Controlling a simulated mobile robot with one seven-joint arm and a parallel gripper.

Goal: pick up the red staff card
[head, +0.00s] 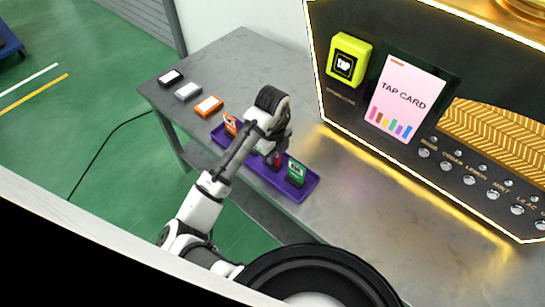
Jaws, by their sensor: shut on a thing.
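A purple tray (312,181) stands on the grey table, with cards upright in it. The red staff card (277,161) shows as a small dark red patch in the middle of the row, mostly hidden by my gripper. My gripper (275,153) points down over the middle of the tray and is shut on the red card. The fingertips are partly hidden by the wrist. I cannot tell whether the card's lower edge is still in the tray.
An orange card (231,123) stands at the tray's left end and a green card (297,170) at its right end. Black (170,77), grey (187,91) and orange (208,106) boxes lie farther left. The vending machine (350,125) with a yellow tap reader (347,61) stands behind.

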